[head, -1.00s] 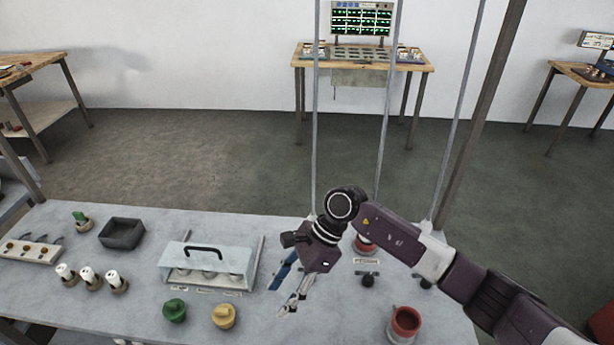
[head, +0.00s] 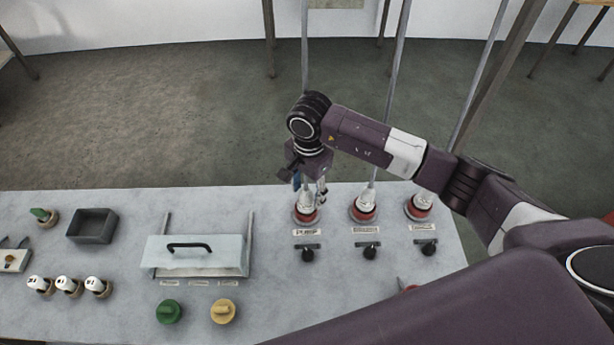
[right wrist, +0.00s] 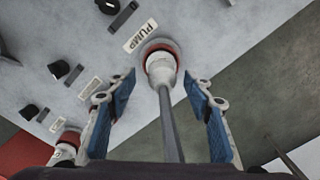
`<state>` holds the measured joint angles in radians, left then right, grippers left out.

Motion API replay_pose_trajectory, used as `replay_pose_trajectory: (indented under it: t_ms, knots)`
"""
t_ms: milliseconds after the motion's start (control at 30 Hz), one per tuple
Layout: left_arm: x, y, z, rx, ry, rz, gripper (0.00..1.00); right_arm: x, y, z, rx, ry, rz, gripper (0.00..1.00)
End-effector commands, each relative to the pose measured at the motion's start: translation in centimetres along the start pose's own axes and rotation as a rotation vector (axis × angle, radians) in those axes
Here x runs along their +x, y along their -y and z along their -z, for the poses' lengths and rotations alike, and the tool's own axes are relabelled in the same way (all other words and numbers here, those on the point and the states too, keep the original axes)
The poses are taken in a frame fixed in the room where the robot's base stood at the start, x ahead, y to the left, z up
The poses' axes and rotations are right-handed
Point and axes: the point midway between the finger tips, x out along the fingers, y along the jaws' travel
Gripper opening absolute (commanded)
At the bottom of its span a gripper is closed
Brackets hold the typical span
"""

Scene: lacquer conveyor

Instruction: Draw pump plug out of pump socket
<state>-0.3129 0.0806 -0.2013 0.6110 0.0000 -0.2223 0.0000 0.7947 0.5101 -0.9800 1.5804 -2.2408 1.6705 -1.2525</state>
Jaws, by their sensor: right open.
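The pump plug (head: 306,201) is white, with a grey cable rising from it. It sits upright in the red-ringed pump socket (head: 305,217) at the back of the table, behind a label reading PUMP (head: 307,232). My right gripper (head: 311,187) is at the plug's upper part, pointing down and partly covering it. In the right wrist view the open blue-padded fingers (right wrist: 164,86) stand on either side of the cable and plug (right wrist: 161,67), with visible gaps. The socket's red ring (right wrist: 157,47) lies beyond the fingertips. My left gripper is not in view.
Two similar plugs stand in sockets to the right, the middle one (head: 364,206) and the far one (head: 420,203), with cables rising. Black knobs (head: 307,254) stand in front. A clear cover with a black handle (head: 197,257) and a dark tray (head: 92,226) are to the left.

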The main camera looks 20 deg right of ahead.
Motion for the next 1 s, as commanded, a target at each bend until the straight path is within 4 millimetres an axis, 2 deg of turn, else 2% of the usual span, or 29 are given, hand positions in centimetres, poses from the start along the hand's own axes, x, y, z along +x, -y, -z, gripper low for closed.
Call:
replay_pose_trajectory:
  t_ms: [100,267,500,700,933,967,1000]
  knots:
    - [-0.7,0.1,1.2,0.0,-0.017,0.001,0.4,1.2,0.0,0.0,0.002,0.002,-0.002,0.47]
    - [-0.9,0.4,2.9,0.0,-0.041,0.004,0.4,2.1,0.0,0.0,0.0,0.001,0.0,0.47]
    - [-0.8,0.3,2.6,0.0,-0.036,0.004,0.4,2.3,0.1,0.0,0.0,0.001,0.001,0.47]
    - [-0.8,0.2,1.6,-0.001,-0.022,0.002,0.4,2.2,0.1,0.0,0.0,0.001,0.001,0.26]
    - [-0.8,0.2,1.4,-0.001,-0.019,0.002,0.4,2.2,0.1,0.0,0.001,0.001,0.001,0.01]
    - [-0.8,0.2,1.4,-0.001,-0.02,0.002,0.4,2.2,0.1,0.0,0.001,0.001,0.001,0.0]
    - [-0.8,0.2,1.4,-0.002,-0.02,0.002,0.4,2.2,0.1,0.0,0.001,0.001,0.001,0.22]
